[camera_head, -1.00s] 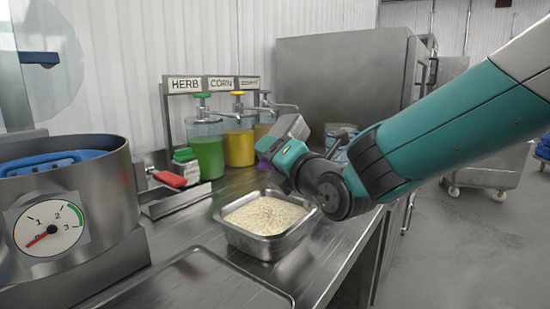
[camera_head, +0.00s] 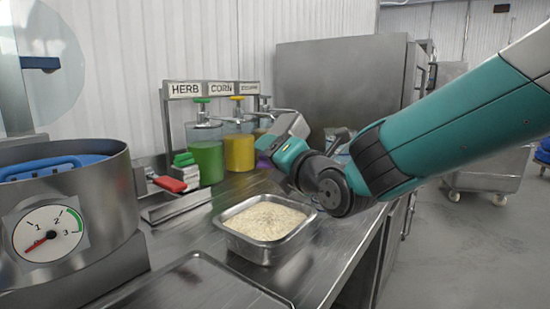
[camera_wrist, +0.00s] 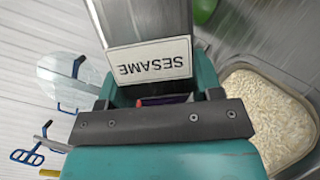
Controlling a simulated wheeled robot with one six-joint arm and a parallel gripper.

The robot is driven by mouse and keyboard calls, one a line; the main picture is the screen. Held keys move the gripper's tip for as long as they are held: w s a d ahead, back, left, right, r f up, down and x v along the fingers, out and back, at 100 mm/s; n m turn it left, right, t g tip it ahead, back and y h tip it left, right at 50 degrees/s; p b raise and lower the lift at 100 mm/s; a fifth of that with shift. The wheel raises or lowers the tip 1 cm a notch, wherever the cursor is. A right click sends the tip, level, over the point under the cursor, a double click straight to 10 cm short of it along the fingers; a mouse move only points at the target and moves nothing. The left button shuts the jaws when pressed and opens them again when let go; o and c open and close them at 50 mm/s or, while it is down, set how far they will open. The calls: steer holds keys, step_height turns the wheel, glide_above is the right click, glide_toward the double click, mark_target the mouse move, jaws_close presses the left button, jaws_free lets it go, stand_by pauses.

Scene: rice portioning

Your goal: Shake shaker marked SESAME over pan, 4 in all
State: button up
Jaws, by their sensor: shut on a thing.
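The metal shaker (camera_wrist: 148,25) bears a white SESAME label, upside down in the wrist view. My gripper (camera_wrist: 152,95) is shut on it. In the head view the grey shaker (camera_head: 289,125) is tilted in my teal gripper (camera_head: 276,146), above and behind the pan. The steel pan (camera_head: 272,250) holds pale rice and sits on the counter just in front of my gripper. In the wrist view the pan (camera_wrist: 243,68) lies to the right of the shaker. The shaker's outlet and any falling seeds cannot be made out.
Behind the pan stand green (camera_head: 207,158) and yellow (camera_head: 239,150) pump jars under HERB and CORN signs; a third sign is unreadable. A drum with a dial (camera_head: 50,235) stands at left. A red-and-green-handled item (camera_head: 172,184) lies beside it. An empty tray (camera_head: 195,285) lies in front.

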mark_target(275, 129)
steer(key=shift+r+p, duration=1.35)
steer(key=shift+r, duration=1.25)
steer(key=shift+r+m+g+p, duration=0.3)
steer(key=shift+r+m+p, duration=0.25)
steer(key=shift+m+p, duration=0.6)
steer(key=m+g+p, duration=0.1)
steer(key=m, duration=0.1)
steer(key=m+p, duration=0.2)
steer(key=shift+r+g+h, duration=0.35)
steer(key=shift+g+h, duration=0.05)
steer(key=m+g+p, duration=0.1)
steer(key=m, duration=0.1)
steer(key=r+m+g+p, duration=0.1)
steer(key=m+p, duration=0.1)
steer(key=shift+w+d+y, duration=0.1)
steer(key=shift+y, duration=0.2)
steer(key=m+g+p, duration=0.1)
steer(key=m+g+y+p, duration=0.1)
steer(key=m, duration=0.1)
steer(key=m+y+p, duration=0.1)
steer(key=m, duration=0.1)
steer(key=shift+r+g, duration=0.35)
steer(key=shift+g, duration=0.05)
steer(key=m+g+y+p, duration=0.1)
steer(key=m, duration=0.2)
steer(key=shift+r, duration=0.2)
steer(key=shift+m+g+y, duration=0.3)
steer(key=shift+m, duration=0.15)
